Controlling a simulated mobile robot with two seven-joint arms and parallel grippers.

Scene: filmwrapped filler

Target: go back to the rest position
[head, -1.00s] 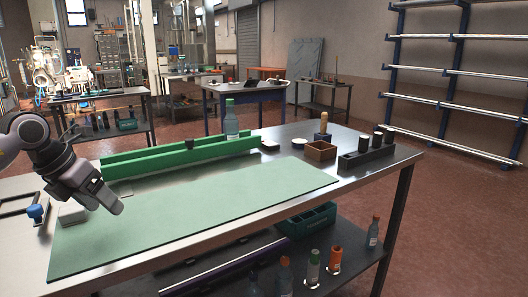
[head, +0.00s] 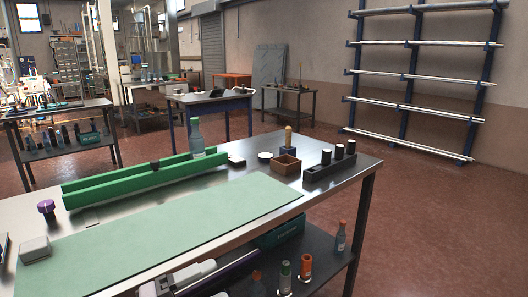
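Neither of my grippers shows in the head view, and no arm is clearly seen over the workbench. The metal workbench (head: 330,199) fills the lower part of the view. A pale green mat (head: 170,225) lies bare on it. A long green channel (head: 130,184) lies behind the mat, and a clear bottle with a green cap (head: 197,140) stands upright at its right end. A small dark cap-like thing (head: 155,164) shows at the channel's middle.
A wooden box (head: 287,166) and a black block with dark cylinders (head: 330,170) stand at the right. A grey box (head: 34,249) and purple knob (head: 46,207) are at the left. Bottles, including an orange-topped one (head: 341,238), stand on the lower shelf. Floor at right is clear.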

